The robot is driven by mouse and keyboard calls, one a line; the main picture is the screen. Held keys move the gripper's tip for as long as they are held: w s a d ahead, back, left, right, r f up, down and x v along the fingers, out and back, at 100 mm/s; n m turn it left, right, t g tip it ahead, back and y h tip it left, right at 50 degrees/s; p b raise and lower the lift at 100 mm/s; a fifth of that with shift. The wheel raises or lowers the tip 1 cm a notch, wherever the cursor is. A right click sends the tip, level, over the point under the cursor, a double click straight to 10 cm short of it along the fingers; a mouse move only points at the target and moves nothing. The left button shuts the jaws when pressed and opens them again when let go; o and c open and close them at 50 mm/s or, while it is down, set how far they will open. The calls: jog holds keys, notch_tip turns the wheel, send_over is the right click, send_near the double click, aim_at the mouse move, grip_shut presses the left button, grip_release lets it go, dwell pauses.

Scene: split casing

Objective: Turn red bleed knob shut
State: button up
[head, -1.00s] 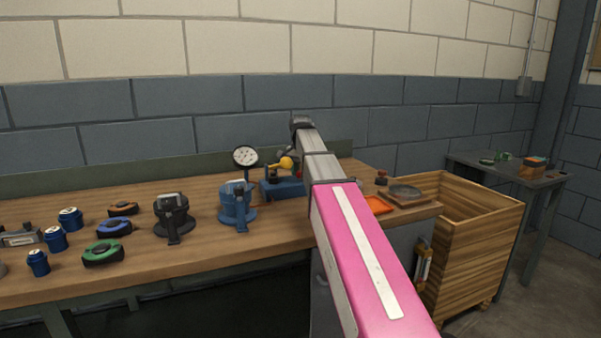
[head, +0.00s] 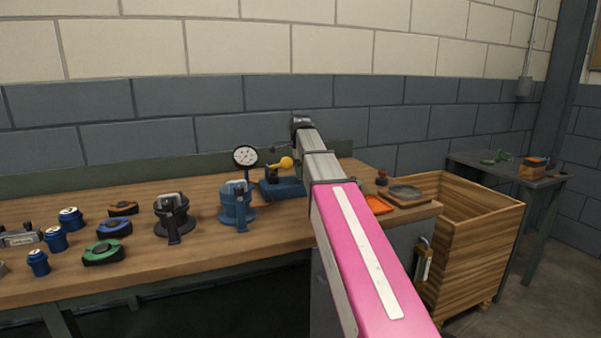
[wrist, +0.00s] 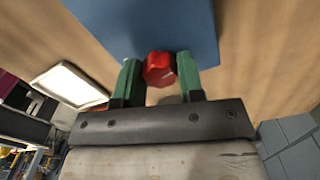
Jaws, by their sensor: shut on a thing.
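The red bleed knob (wrist: 159,69) shows in the wrist view at the edge of a blue block (wrist: 150,25). My gripper (wrist: 160,76) has its two green fingers on either side of the knob and is shut on it. My pink and grey arm reaches over the bench there and hides the knob and the fingers in that view.
The wooden bench (head: 212,258) carries a blue casing (head: 237,204), a dark casing (head: 173,217), several coloured rings and blue cans to the left. A wooden crate (head: 470,255) stands beyond.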

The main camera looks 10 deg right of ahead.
jog(key=shift+m, duration=1.2)
jog(key=o, duration=0.9)
jog(key=shift+r, duration=0.1)
notch_tip(320, 180, up, 11)
jog(key=shift+f, duration=0.2)
